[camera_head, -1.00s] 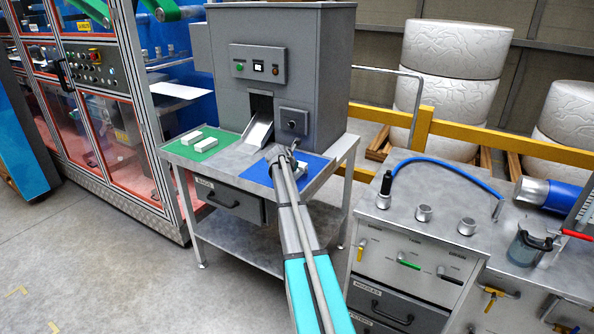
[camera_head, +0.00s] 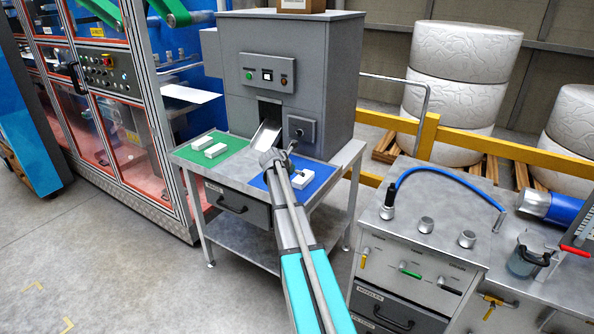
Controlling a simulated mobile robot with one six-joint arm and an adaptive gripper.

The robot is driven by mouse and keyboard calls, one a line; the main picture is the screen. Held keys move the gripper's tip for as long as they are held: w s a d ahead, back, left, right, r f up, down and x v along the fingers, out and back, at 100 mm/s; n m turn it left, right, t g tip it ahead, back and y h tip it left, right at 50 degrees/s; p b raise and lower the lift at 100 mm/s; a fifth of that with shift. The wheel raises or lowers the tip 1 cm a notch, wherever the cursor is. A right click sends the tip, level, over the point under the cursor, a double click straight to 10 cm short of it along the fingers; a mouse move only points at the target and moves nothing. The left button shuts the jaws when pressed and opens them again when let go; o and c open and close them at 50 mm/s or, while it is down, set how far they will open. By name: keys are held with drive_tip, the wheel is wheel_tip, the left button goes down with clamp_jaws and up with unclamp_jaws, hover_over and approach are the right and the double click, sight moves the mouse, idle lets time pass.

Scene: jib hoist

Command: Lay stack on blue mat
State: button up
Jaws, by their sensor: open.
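The blue mat (camera_head: 315,182) lies on the right part of the grey metal table. A white stack (camera_head: 302,178) rests on the blue mat, towards its middle. My gripper (camera_head: 286,151) is above the mat's back left part, just behind and left of the stack. It is open and looks apart from the stack, though the fingers are small in this view.
A grey machine (camera_head: 290,100) with a metal chute (camera_head: 266,136) stands at the back of the table. A control cabinet (camera_head: 425,240) with a blue hose stands to the right. A yellow rail (camera_head: 480,149) runs behind. A red-panelled machine stands at left.

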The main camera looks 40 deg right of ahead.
drive_tip(key=shift+s+a+r, duration=0.2)
drive_tip(key=shift+a+r, duration=0.25)
drive_tip(key=shift+a, duration=0.05)
idle(0.5)
drive_tip(key=s+a+f+m+g+y, duration=0.1)
drive_tip(key=s+a+m, duration=0.6)
drive_tip(key=a, duration=0.7)
drive_tip(key=s+a+f+m+g+y, duration=0.1)
drive_tip(key=s+a+f+m+y, duration=0.2)
drive_tip(key=s+a+m+y, duration=0.2)
drive_tip(key=s+a+f+m+g+y, duration=0.1)
drive_tip(key=s+a+m, duration=0.9)
drive_tip(key=a, duration=1.4)
drive_tip(key=s+f+y, duration=0.1)
drive_tip(key=s+y, duration=0.1)
drive_tip(key=s, duration=0.3)
drive_tip(key=shift+f+g, duration=0.15)
drive_tip(key=shift+g, duration=0.15)
